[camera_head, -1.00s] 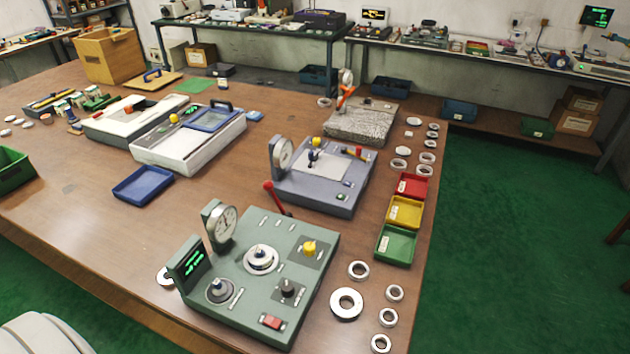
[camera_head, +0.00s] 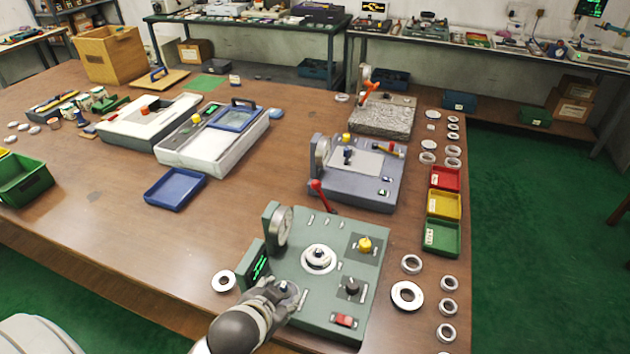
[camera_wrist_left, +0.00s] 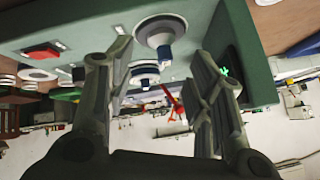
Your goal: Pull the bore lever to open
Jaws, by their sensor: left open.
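A green bench machine (camera_head: 330,287) with a dial gauge and a lit display stands at the near middle of the table. A lever with a red knob (camera_head: 316,186) rises at its back edge, leaning left; it also shows beyond my fingers in the left wrist view (camera_wrist_left: 172,103). My left gripper (camera_head: 287,291) is over the machine's near left corner, by a round dark knob, apart from the lever. In the left wrist view my left gripper (camera_wrist_left: 163,55) is open, with nothing between its fingers. My right gripper is not in view.
A grey-blue machine (camera_head: 360,185) stands just behind the green one. Red (camera_head: 445,179), yellow (camera_head: 444,204) and green (camera_head: 441,238) trays and several metal rings (camera_head: 407,295) lie to the right. A blue tray (camera_head: 174,189) lies left; the table between is mostly clear.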

